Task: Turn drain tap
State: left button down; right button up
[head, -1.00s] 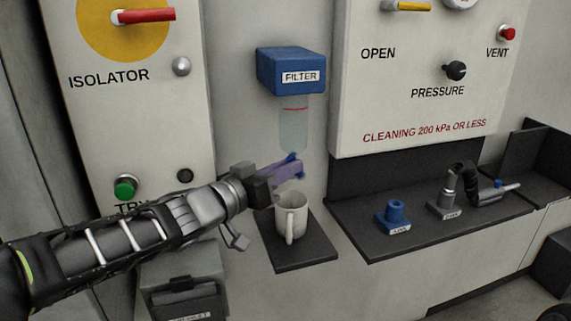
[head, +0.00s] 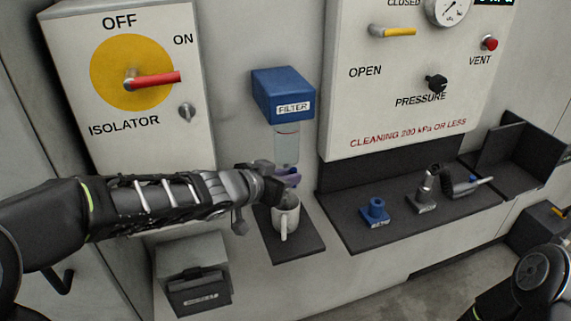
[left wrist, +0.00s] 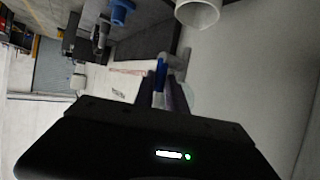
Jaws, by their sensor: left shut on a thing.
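The filter has a blue head (head: 283,95) with a FILTER label and a clear bowl (head: 287,147) hanging below. My left gripper (head: 289,177) is under the bowl, just above a white mug (head: 286,218). In the left wrist view its two fingers are shut on the blue drain tap (left wrist: 161,73), which shows between them. In the head view the tap is mostly hidden by the gripper. The mug also shows at the top of the left wrist view (left wrist: 198,12). My right gripper is out of view.
The mug stands upright on a small dark shelf (head: 302,246). To the right, a longer dark shelf (head: 350,228) holds a blue fitting (head: 376,210) and a grey-black hose piece (head: 430,185). An isolator panel (head: 70,60) is left, a pressure panel (head: 345,105) right.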

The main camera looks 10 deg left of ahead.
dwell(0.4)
pick_arm(q)
jog(key=c, duration=1.4)
grip_release()
jog(key=shift+o, duration=0.2)
jog(key=shift+r, duration=0.1)
